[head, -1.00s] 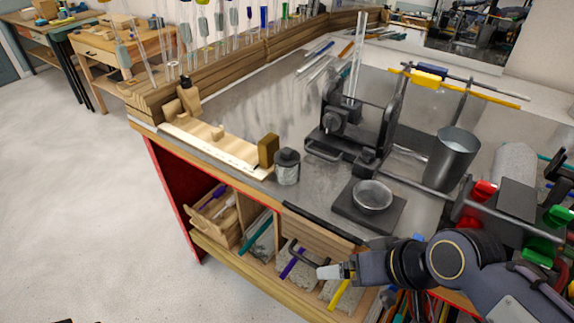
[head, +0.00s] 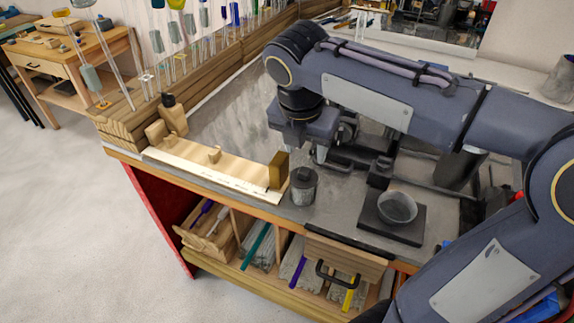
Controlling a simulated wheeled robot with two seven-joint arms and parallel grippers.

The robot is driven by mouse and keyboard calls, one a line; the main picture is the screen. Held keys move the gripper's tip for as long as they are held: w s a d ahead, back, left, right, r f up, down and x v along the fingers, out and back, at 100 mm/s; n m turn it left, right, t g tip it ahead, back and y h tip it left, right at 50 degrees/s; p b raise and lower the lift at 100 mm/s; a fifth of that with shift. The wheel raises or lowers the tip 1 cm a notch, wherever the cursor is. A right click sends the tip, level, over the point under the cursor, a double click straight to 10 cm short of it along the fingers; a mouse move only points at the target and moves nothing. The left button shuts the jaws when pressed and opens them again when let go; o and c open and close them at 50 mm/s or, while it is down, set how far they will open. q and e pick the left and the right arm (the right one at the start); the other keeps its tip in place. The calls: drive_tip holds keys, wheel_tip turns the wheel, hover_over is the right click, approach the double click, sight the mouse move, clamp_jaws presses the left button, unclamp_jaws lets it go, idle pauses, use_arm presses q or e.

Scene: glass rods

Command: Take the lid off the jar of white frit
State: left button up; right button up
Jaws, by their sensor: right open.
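The jar (head: 303,194) is a small grey speckled pot. It stands upright on the bench near the front edge, right of the wooden rest. Its dark lid (head: 303,176) is on top. My right gripper (head: 299,152) points down above and behind the jar in the picture, fingers apart and empty, not touching the lid. The exact gap in depth is hard to judge. My left gripper is not in view.
A wooden rest with a pale ruler (head: 215,172) lies left of the jar. A metal bowl (head: 397,207) on a dark plate stands to its right. My right arm hides much of the burner stand behind. Below are shelves of rods and a drawer (head: 345,262).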

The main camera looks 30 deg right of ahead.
sight(304, 170)
drive_tip(key=shift+n, duration=0.3)
drive_tip(key=x, duration=0.7)
drive_tip(key=shift+w+a+f+p, duration=0.2)
drive_tip(key=shift+w+f+p, duration=0.1)
drive_tip(key=shift+p, duration=0.1)
drive_tip(key=shift+s, duration=0.1)
drive_tip(key=c, duration=1.1)
drive_tip(key=shift+o, duration=0.2)
drive_tip(key=shift+r, duration=0.1)
